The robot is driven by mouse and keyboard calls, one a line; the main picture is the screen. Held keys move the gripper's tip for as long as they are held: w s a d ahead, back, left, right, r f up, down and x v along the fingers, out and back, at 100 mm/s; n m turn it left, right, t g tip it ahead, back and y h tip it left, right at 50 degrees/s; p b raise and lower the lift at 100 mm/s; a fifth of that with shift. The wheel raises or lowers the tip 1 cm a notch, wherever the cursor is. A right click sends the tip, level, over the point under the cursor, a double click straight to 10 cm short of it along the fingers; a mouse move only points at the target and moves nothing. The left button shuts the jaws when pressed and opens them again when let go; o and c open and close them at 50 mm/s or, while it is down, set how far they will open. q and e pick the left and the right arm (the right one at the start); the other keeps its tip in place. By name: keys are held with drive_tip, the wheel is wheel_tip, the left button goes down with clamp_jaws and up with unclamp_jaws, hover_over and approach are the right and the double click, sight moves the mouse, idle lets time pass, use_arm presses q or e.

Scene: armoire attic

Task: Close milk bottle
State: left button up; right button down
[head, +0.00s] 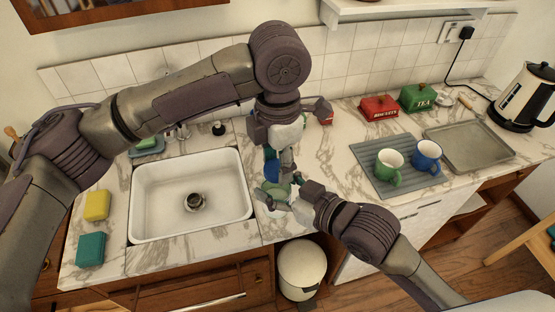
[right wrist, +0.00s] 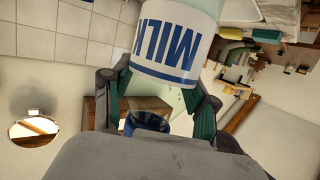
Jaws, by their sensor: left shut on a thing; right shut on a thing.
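The milk bottle (head: 272,190) stands upright at the counter's front, right of the sink; its white label with blue MILK lettering (right wrist: 178,45) fills the top of the right wrist view. My right gripper (head: 283,200) is shut around the bottle, with green-padded fingers on both sides in the right wrist view (right wrist: 155,105). My left gripper (head: 280,170) reaches down from above and is shut on what looks like a blue cap (head: 271,167) over the bottle. The blue piece also shows in the right wrist view (right wrist: 148,121). Whether it touches the bottle's mouth is hidden.
The white sink (head: 155,200) lies to the left, with yellow (head: 97,205) and teal (head: 91,249) sponges beside it. A green mug (head: 387,165) and a blue mug (head: 427,156) stand on a grey mat to the right. A metal tray (head: 470,146) and kettle (head: 522,97) are farther right.

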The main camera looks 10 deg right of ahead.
use_arm(q)
drive_tip(key=o, duration=0.7)
drive_tip(key=shift+c, duration=0.2)
drive_tip(key=shift+r, duration=0.15)
drive_tip(key=shift+r, duration=2.15)
drive_tip(key=shift+c, duration=0.4)
